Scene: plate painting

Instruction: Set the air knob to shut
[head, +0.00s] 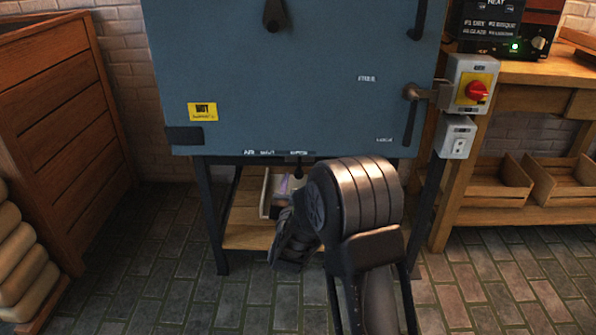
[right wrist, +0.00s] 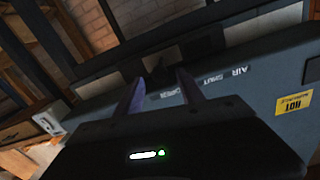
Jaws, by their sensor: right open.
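The blue-grey kiln (head: 300,85) carries a small label strip reading AIR, SHUT and OPEN (head: 280,153) along its lower front edge. A small dark air knob (head: 298,170) hangs below that edge, under the OPEN end. My right gripper (head: 288,245) is below and in front of the kiln, partly hidden behind its own wrist. In the right wrist view its two fingers (right wrist: 160,92) are apart, near the OPEN word. A dark shape that may be the knob (right wrist: 160,70) shows between and beyond the fingertips; contact cannot be told. My left gripper is out of view.
A wooden shelf (head: 248,236) with a small tray (head: 268,190) sits under the kiln between its dark legs. A grey switch box with a red knob (head: 476,92) is at the right side. A slatted wooden cabinet (head: 55,120) stands left.

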